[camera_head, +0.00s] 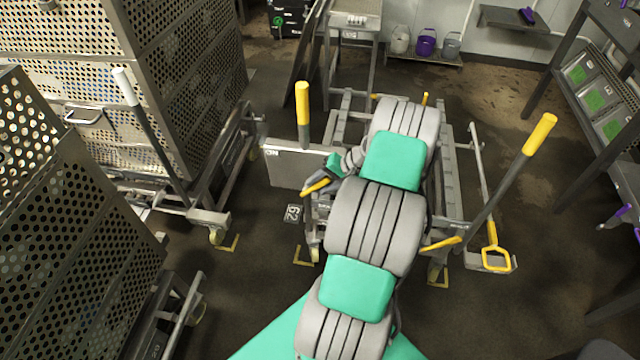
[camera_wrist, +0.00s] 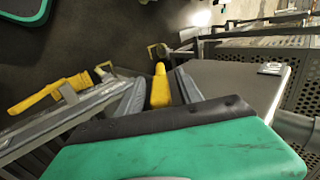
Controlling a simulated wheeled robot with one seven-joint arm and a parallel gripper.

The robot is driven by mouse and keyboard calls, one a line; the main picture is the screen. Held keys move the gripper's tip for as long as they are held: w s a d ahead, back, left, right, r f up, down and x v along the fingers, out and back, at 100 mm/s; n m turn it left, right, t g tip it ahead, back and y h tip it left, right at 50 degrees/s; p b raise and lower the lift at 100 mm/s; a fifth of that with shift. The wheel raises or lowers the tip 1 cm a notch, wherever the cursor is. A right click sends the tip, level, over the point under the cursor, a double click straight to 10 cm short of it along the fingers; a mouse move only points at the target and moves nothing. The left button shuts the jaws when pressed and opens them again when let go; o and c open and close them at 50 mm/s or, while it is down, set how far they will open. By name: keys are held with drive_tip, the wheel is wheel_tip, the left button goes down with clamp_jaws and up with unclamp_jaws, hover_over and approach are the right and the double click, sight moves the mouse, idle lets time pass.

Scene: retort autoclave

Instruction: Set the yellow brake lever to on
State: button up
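The yellow brake lever (camera_head: 316,186) sticks out at the left side of the low grey cart (camera_head: 450,190), beside a grey plate (camera_head: 290,168) with a small white label whose text I cannot read surely. My gripper (camera_head: 328,176) is at this lever, partly hidden by my arm. In the wrist view the yellow lever (camera_wrist: 160,88) lies between the two grey fingers of my gripper (camera_wrist: 161,92). The fingers stand apart on either side of it, with narrow gaps visible. The lever's base is hidden.
Upright yellow-gripped handles (camera_head: 302,100) and (camera_head: 540,133) rise at the cart's two sides. Another short yellow lever (camera_head: 441,244) and a yellow loop (camera_head: 496,259) are at the right. Perforated cages (camera_head: 190,80) crowd the left; a dark rack (camera_head: 590,80) stands right.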

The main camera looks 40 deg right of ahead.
clamp_jaws()
idle(1.2)
